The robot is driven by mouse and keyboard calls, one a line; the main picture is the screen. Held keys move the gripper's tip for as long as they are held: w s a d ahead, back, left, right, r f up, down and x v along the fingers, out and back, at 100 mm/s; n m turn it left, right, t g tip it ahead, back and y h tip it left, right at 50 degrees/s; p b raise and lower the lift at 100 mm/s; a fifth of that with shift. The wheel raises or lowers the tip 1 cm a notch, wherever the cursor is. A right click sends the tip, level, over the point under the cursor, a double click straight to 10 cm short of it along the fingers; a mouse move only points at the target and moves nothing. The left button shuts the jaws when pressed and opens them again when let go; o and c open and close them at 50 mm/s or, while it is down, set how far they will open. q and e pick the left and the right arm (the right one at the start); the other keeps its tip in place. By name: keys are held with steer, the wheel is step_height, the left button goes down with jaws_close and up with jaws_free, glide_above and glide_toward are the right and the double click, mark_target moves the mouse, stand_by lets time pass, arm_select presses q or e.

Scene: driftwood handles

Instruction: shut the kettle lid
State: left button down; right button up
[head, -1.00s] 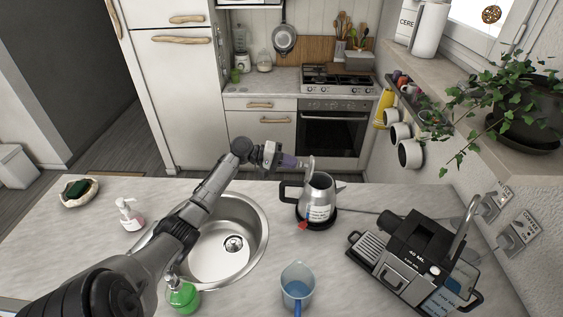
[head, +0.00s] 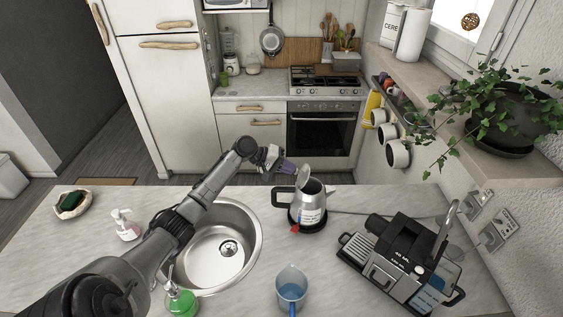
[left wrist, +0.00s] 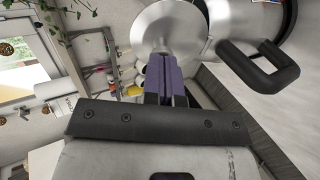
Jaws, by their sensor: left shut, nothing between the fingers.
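The steel kettle (head: 311,203) stands on its black base on the counter, right of the sink. Its round metal lid (head: 303,177) is raised and tilted over the open top. In the left wrist view the lid (left wrist: 168,28) shows as a disc beside the kettle body (left wrist: 235,22), with the black handle (left wrist: 262,68) to the right. My left gripper (head: 291,168) is shut and empty, with purple fingers just behind and left of the lid. In the left wrist view the fingertips (left wrist: 162,60) are at the lid's edge; whether they touch it I cannot tell. My right gripper is not in view.
A coffee machine (head: 400,262) stands right of the kettle and a blue jug (head: 290,287) in front. The sink (head: 226,250), soap bottle (head: 181,300) and pink-bottomed dispenser (head: 126,226) lie to the left. A cable runs right from the kettle base.

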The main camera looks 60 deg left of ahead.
arm_select(q)
steer(key=shift+b, duration=0.35)
steer(key=shift+s+f, duration=0.1)
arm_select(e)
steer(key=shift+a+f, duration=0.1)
arm_select(q)
steer(key=shift+r, duration=0.2)
step_height(320, 180, up, 15)
steer(key=w+p, duration=0.1)
steer(key=p, duration=0.1)
steer(key=shift+d, duration=0.2)
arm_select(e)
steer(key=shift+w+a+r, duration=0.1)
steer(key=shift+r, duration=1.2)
arm_select(q)
steer(key=shift+p, duration=0.3)
